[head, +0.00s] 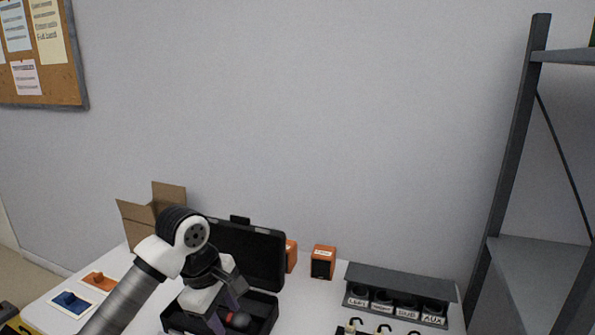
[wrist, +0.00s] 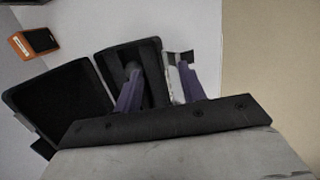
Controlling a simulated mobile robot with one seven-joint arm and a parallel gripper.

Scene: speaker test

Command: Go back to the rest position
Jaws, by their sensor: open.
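My gripper (head: 220,318) has purple fingers and hangs over the open black case (head: 245,255) on the table. In the wrist view the gripper (wrist: 158,70) has its two fingers apart, with the base of the case (wrist: 128,55) beyond them. I see nothing held between the fingers. A dark shape lies by the left fingertip and a pale piece by the right one; I cannot tell what they are. A reddish round part (head: 239,320) shows in the case beside the gripper. My forearm and gripper hide part of the case.
Behind the case stand two orange speakers (head: 322,262), one partly hidden by the lid. A dark rack (head: 400,285) with labelled holes is at the right, near a metal shelf (head: 540,270).

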